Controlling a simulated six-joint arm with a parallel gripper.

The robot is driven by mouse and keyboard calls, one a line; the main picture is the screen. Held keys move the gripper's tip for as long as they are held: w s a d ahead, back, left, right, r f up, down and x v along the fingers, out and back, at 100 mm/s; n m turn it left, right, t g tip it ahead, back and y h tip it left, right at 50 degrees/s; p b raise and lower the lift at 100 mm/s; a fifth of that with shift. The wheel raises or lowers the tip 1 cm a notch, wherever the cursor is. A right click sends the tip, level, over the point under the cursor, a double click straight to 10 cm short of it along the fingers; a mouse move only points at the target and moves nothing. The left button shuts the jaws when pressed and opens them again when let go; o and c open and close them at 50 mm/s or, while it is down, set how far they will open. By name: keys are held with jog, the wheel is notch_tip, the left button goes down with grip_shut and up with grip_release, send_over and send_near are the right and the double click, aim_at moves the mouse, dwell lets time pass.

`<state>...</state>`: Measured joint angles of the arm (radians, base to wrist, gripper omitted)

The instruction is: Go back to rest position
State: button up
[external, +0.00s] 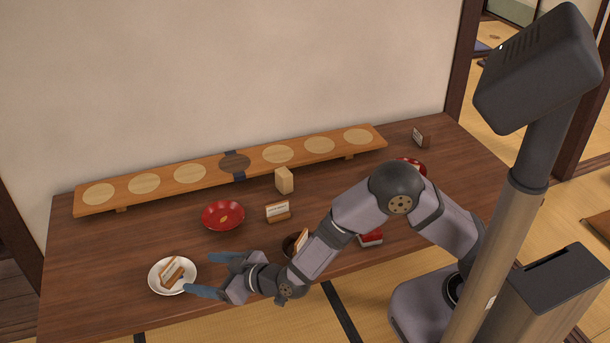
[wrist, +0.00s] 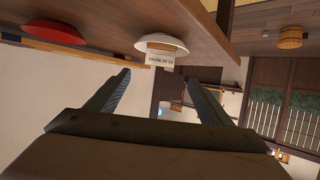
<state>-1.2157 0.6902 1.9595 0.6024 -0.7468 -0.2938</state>
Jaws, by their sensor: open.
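My gripper (external: 213,275) is open and empty at the front left of the dark wooden table (external: 110,244). Its two fingers point left, toward a white plate (external: 155,283) that holds a small wooden stand with a white card (external: 172,269). The fingertips are close to the plate's right side; I cannot tell whether one touches its rim. In the wrist view my open gripper (wrist: 158,85) shows nothing between its fingers, with the white plate (wrist: 150,45) and the card stand (wrist: 160,57) beyond the tips. My arm reaches left across the table's front.
A red plate (external: 215,222) lies behind my gripper. A card stand (external: 278,212) and a small wooden block (external: 284,180) stand mid-table. A long raised board with round pads (external: 205,174) runs along the back. A dark bowl and a red box (external: 370,239) sit near my forearm.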

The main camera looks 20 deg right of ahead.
jog(key=shift+w, duration=0.1)
jog(key=w+d+r+m+g+h+p, duration=0.1)
jog(key=w+d+h+p, duration=0.15)
jog(key=d, duration=0.55)
jog(key=w+d+r+m+g+h+p, duration=0.1)
jog(key=w+d+r, duration=0.15)
jog(key=d, duration=0.65)
jog(key=w+d+r+m+g+h+p, duration=0.15)
jog(key=w+d, duration=0.25)
jog(key=d, duration=0.4)
jog(key=s+d+r+m+g+h+p, duration=0.1)
jog(key=s+d+g, duration=0.1)
jog(key=s+d, duration=0.3)
jog(key=s+d+r+m+g+h+p, duration=0.1)
jog(key=s+d, duration=0.5)
jog(key=d, duration=0.7)
jog(key=s+d+r+m+g+h+p, duration=0.1)
jog(key=s+d+m+g+h+p, duration=0.1)
jog(key=s+d, duration=0.4)
jog(key=d+m+g+p, duration=0.1)
jog(key=d, duration=0.3)
jog(key=shift+r+h, duration=0.25)
jog(key=shift+h, duration=0.05)
